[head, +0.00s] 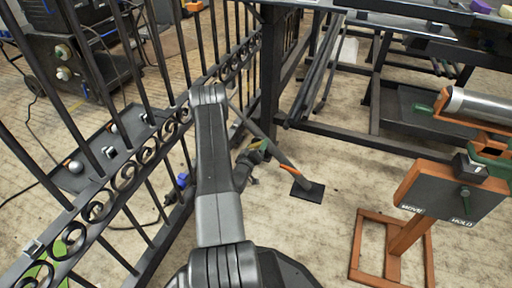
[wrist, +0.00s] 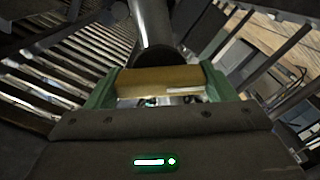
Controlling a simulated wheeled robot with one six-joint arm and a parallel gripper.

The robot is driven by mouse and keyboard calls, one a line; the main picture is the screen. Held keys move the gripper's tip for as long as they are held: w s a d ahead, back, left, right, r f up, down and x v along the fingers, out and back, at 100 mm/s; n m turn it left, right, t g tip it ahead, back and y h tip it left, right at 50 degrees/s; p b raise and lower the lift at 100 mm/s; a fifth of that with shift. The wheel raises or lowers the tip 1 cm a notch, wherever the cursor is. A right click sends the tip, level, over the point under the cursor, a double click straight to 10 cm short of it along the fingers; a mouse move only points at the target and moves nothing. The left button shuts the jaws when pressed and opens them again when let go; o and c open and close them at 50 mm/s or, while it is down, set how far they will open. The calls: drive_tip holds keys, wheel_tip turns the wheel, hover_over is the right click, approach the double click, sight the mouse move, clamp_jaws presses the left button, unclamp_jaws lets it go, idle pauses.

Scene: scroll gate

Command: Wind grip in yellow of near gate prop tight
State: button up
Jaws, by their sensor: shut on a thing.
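The yellow grip (wrist: 150,82) is a short cylinder lying across the wrist view, with a pale mark on its lower right. My gripper (wrist: 160,86) is shut on it, one green finger at each end. A dark tube rises behind the grip. In the head view, my gripper (head: 249,160) is at the gate prop, and only a sliver of yellow shows past my arm. The prop (head: 260,134) is a thin dark strut slanting from the gate down to an orange end (head: 290,170) by a dark floor plate (head: 308,191). How tight it is cannot be told.
The black scrollwork gate (head: 124,177) runs along the left, close to my arm. A dark metal frame (head: 350,138) stands behind. An orange stand (head: 447,194) with a panel marked MOVE and HOLD is at right. Floor between prop and stand is clear.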

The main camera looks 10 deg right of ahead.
drive_tip(key=n, duration=0.3)
drive_tip(key=shift+n, duration=0.3)
drive_tip(key=shift+f+n, duration=0.1)
drive_tip(key=shift+n, duration=1.7)
drive_tip(key=o, duration=1)
drive_tip(key=p+v, duration=0.4)
drive_tip(key=v, duration=1)
